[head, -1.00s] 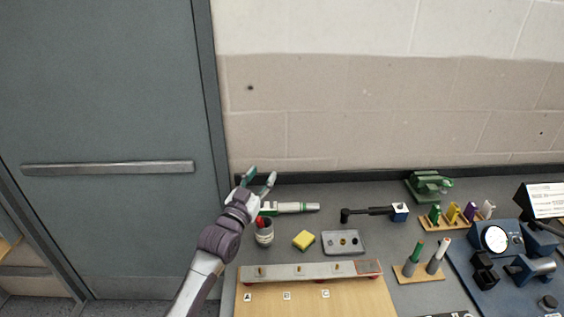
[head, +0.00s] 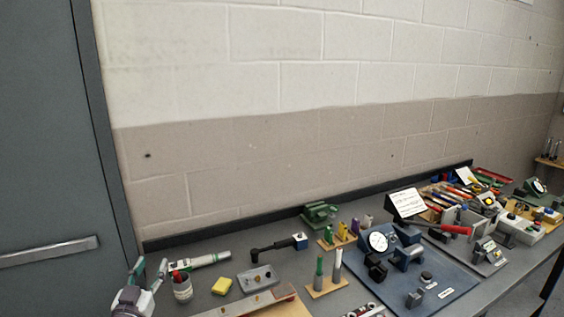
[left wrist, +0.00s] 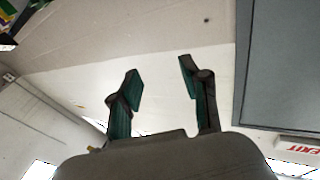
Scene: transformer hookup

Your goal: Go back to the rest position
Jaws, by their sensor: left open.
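My left gripper (head: 149,272) is at the lower left of the head view, by the left end of the workbench (head: 214,298). Its two green-tipped fingers are spread apart with nothing between them. In the left wrist view the open fingers (left wrist: 162,88) point up toward the bare wall and also hold nothing. My right gripper is not in either view.
Close to my left gripper are a cup (head: 182,288) with red-topped contents, a white-green tool (head: 206,260) and a yellow block (head: 221,286). A blue board (head: 455,281) with a gauge (head: 378,242) lies further right. A grey door (head: 45,150) stands at the left.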

